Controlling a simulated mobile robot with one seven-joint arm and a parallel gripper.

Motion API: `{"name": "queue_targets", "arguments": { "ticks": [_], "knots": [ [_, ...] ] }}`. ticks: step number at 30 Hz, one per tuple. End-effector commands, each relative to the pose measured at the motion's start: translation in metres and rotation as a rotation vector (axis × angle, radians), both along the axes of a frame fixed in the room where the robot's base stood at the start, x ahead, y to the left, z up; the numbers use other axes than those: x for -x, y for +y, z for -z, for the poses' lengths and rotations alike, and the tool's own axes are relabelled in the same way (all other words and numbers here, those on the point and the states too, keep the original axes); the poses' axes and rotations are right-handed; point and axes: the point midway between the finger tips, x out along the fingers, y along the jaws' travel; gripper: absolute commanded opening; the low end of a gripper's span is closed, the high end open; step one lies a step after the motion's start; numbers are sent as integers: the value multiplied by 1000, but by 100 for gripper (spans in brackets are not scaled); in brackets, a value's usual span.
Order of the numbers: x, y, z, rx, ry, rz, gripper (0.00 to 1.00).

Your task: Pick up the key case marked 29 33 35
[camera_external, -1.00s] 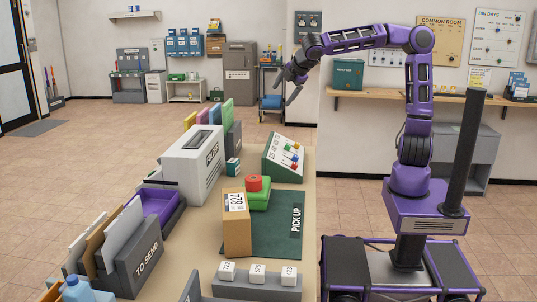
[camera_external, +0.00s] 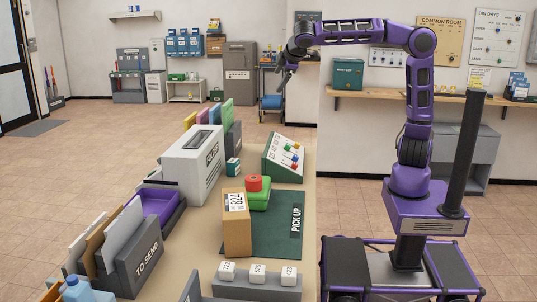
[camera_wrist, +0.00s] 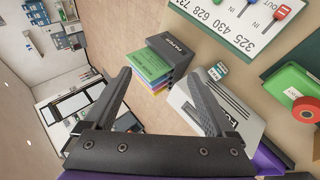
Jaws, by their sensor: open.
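I cannot read the marking 29 33 35 on anything, so I cannot tell for sure which thing is the key case. A small teal box (camera_external: 233,167) with a pale label stands on the counter beside the white box. It also shows in the wrist view (camera_wrist: 218,71), where its label is too small to read. My gripper (camera_external: 283,80) is raised high beyond the far end of the counter, well apart from the teal box. In the wrist view my gripper (camera_wrist: 162,78) has its fingers spread, with nothing between them.
The counter holds a white slotted box (camera_external: 192,165), a sloped green number board (camera_external: 284,158), a red roll (camera_external: 254,183) on a green block, and a cardboard box (camera_external: 237,225). A dark green case (camera_external: 348,74) stands on the wall shelf.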

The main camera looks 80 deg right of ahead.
Motion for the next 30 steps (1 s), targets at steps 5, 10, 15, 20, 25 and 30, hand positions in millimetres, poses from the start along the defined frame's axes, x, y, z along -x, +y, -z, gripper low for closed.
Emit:
{"name": "queue_targets", "arguments": {
  "ticks": [5, 10, 15, 20, 25, 30],
  "knots": [
    [-11, 5, -3, -147, -146, 247, 90],
    [-33, 13, 12, -327, -278, 512, 90],
    [-60, 14, 49, -496, -342, 782, 90],
    [-79, 11, 106, -635, -273, 1016, 90],
    [-97, 0, 167, -811, -173, 1283, 90],
    [-109, -20, 218, -1020, -44, 1562, 90]
  ]
}}
